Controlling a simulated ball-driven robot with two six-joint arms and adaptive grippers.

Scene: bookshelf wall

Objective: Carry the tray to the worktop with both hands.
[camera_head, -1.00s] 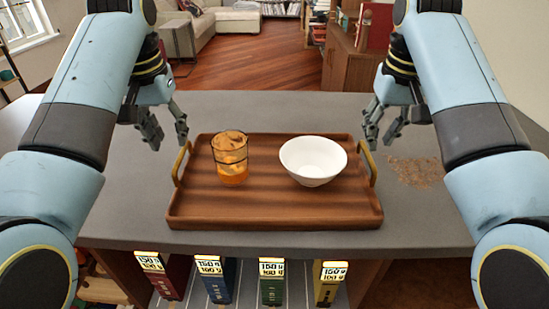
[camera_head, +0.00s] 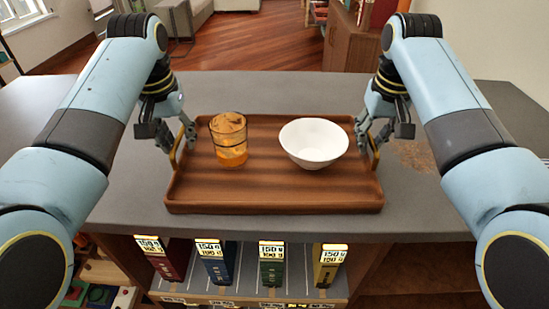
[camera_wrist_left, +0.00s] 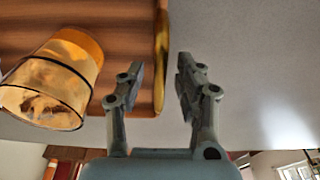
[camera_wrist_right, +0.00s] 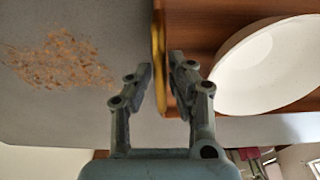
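The brown wooden tray (camera_head: 272,194) lies on the grey worktop. A glass of amber drink (camera_head: 229,140) stands on its left part and a white bowl (camera_head: 313,142) on its right part. My left gripper (camera_head: 180,142) is at the tray's left brass handle (camera_head: 178,150); in the left wrist view its open fingers (camera_wrist_left: 158,82) are on either side of the handle (camera_wrist_left: 161,60). My right gripper (camera_head: 374,140) is at the right brass handle (camera_head: 374,148); in the right wrist view its fingers (camera_wrist_right: 160,80) stand apart around the handle (camera_wrist_right: 158,50).
The grey worktop (camera_head: 255,95) is clear behind the tray. A patch of brown crumbs (camera_head: 413,157) lies to the tray's right. Below the front edge, several coloured boxes with labels (camera_head: 271,262) stand on a shelf. A wooden cabinet (camera_head: 345,40) stands beyond.

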